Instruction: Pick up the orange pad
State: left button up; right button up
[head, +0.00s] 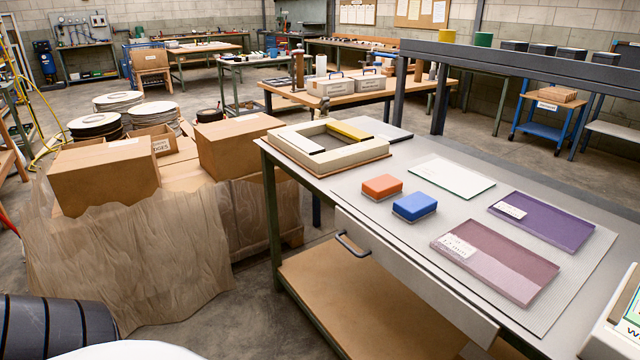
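The orange pad (382,187) is a small block with an orange top and a pale lower layer. It lies flat on the grey mat of the workbench, near the bench's front edge. A similar blue pad (414,206) lies just to its right and a little nearer, with a small gap between them. Neither of my grippers shows in the head view. Nothing touches or covers the orange pad.
The workbench (348,184) also holds a wooden frame (283,155) at left, a white-topped sheet (451,176), and two purple glass panes (541,219) (494,262). A drawer handle (353,244) sticks out in front. Cardboard boxes (104,178) stand left of the bench.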

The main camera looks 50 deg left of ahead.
aim_at(379, 189)
jog(key=u, duration=0.4)
jog(key=k, duration=0.45)
jog(key=u, duration=0.9)
jog(key=k, duration=0.8)
jog(key=u, duration=1.05)
jog(key=i, duration=1.75)
jog(key=z, duration=1.4)
jog(key=i, duration=0.9)
jog(key=z, duration=1)
